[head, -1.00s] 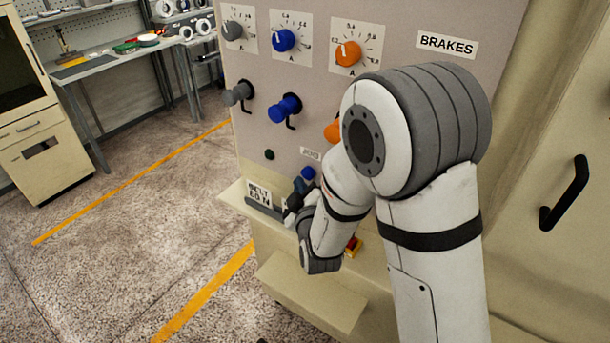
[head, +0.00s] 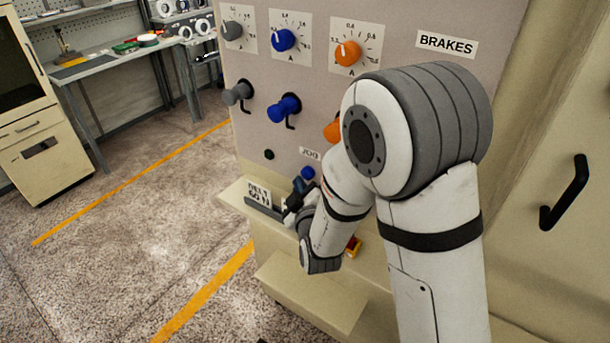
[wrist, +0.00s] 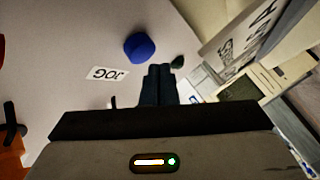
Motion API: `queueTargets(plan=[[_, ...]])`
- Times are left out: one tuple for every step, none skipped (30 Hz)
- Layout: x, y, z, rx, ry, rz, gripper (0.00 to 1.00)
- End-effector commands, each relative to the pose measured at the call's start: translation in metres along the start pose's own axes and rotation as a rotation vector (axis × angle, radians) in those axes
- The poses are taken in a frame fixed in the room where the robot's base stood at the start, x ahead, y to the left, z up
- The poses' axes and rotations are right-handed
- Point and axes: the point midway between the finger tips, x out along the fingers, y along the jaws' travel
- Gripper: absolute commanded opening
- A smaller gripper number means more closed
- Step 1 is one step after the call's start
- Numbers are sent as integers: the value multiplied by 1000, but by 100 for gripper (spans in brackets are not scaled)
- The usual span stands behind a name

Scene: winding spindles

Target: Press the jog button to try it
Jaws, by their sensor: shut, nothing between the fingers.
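The blue jog button (head: 308,173) sits on the grey panel just under the JOG label (head: 309,153). In the wrist view the button (wrist: 139,47) is a round blue cap beside the upside-down JOG label (wrist: 108,73). My gripper (head: 292,200) is just below and left of the button in the head view, partly hidden by my arm. In the wrist view my gripper's fingertips (wrist: 160,70) are together and empty, pointing toward the panel, a little to the side of the button. I cannot tell the gap to the panel.
Above are grey, blue (head: 284,40) and orange (head: 348,54) dials, with grey and blue spindles (head: 284,108) below them. A ledge (head: 237,196) with a card (head: 258,193) lies under my gripper. A red-and-yellow control (head: 353,246) shows beside my arm.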

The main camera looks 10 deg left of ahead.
Motion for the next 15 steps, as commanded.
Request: queueTargets(plan=[[1,0,2,0,0,2,0],[2,0,2,0,0,2,0],[3,1,3,0,0,3,0],[3,2,4,0,0,2,0],[4,2,4,0,0,2,0],[5,2,5,0,0,1,0],[5,3,5,0,0,1,0],[5,3,4,0,0,1,0],[5,4,4,0,1,0,0],[5,4,4,0,1,0,0],[5,4,4,0,1,0,0],[5,4,4,0,1,0,0],[5,4,4,0,1,0,0],[5,4,4,0,1,0,0],[5,4,4,0,1,0,0]])
